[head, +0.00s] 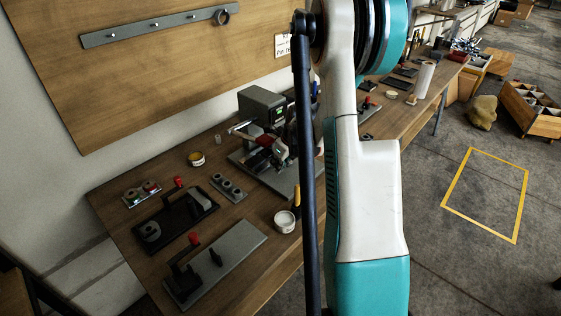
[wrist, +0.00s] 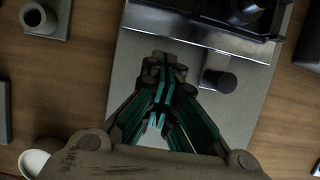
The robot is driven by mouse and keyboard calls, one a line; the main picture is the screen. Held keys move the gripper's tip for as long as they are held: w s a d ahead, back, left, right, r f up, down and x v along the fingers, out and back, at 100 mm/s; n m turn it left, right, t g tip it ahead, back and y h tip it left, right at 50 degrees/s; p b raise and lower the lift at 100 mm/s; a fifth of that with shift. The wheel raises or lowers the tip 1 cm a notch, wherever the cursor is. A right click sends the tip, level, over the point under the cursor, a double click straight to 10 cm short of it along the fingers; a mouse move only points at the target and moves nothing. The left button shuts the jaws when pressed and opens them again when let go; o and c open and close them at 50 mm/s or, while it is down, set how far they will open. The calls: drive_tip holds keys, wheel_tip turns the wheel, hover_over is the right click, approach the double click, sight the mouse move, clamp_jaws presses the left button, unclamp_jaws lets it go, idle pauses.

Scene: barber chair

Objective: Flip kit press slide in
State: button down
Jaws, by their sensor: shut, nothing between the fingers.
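My gripper (wrist: 160,116) is shut and empty in the wrist view, its fingertips drawn together over a grey plate (wrist: 125,85). A short dark knob (wrist: 220,80) stands on this plate, just right of the fingers and apart from them. A dark metal frame (wrist: 200,20) crosses the plate at the top of the view. In the head view, a grey press-like machine (head: 262,105) with a small green display stands on the bench, on a grey base plate. My arm covers its right side. I cannot make out my gripper clearly in the head view.
The wooden bench (head: 130,220) holds a grey plate with a red-tipped lever (head: 228,258), a black tray (head: 178,222), a block with several round posts (head: 228,188) and a white cup (head: 285,221). A square block with a round post (wrist: 40,18) lies left of my gripper.

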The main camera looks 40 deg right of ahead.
sight(263, 163)
drive_tip(key=w, duration=0.1)
drive_tip(key=w+f+b, duration=0.1)
drive_tip(key=w, duration=0.1)
drive_tip(key=shift+w+a+f, duration=0.1)
drive_tip(key=shift+w+a, duration=0.05)
drive_tip(key=shift+w, duration=0.55)
drive_tip(key=shift+w+a, duration=0.15)
drive_tip(key=shift+w, duration=0.85)
